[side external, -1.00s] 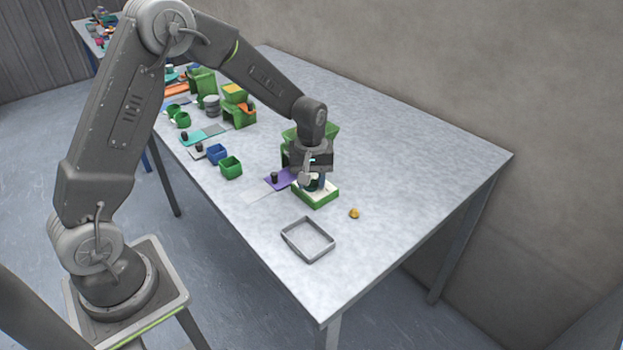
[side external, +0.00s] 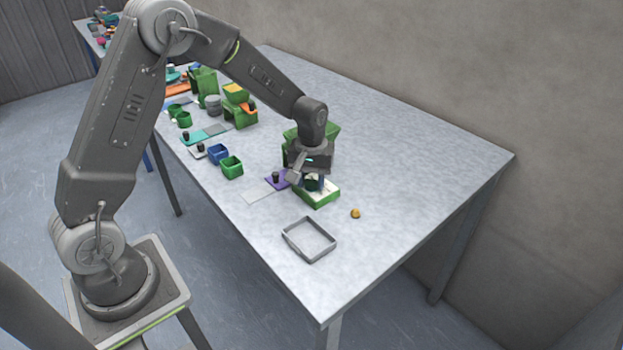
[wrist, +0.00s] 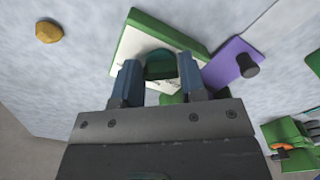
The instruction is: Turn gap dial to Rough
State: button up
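The gap dial (wrist: 160,64) is a dark green and teal knob on a white plate with a green border (wrist: 132,48) in the wrist view. In the side view the plate (side external: 324,192) lies below my gripper, at the front of a green machine (side external: 328,133). My gripper (wrist: 160,72) has its two blue fingers on either side of the knob, apparently touching it. In the side view my gripper (side external: 315,182) is low over the plate and hides most of the knob. Marks on the plate are too small to read.
A purple slider plate with a black knob (wrist: 232,62) lies beside the dial plate. A yellow lump (side external: 355,213) and an empty grey tray (side external: 309,240) are nearby on the table. Green (side external: 232,167) and blue (side external: 217,153) cups stand left. The table's right side is clear.

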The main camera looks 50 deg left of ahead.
aim_at(311, 182)
jog(key=o, duration=0.5)
jog(key=shift+c, duration=0.2)
notch_tip(311, 182, up, 14)
dwell(0.4)
jog(key=s+d+r+m+t, duration=0.35)
jog(key=s+r, duration=0.45)
jog(key=s, duration=0.4)
jog(key=s+d+f+m+t, duration=0.1)
jog(key=s+m, duration=0.3)
jog(key=s, duration=0.8)
jog(key=shift+d+f+t, duration=0.3)
jog(key=shift+d+t, duration=0.25)
jog(key=shift+d, duration=0.05)
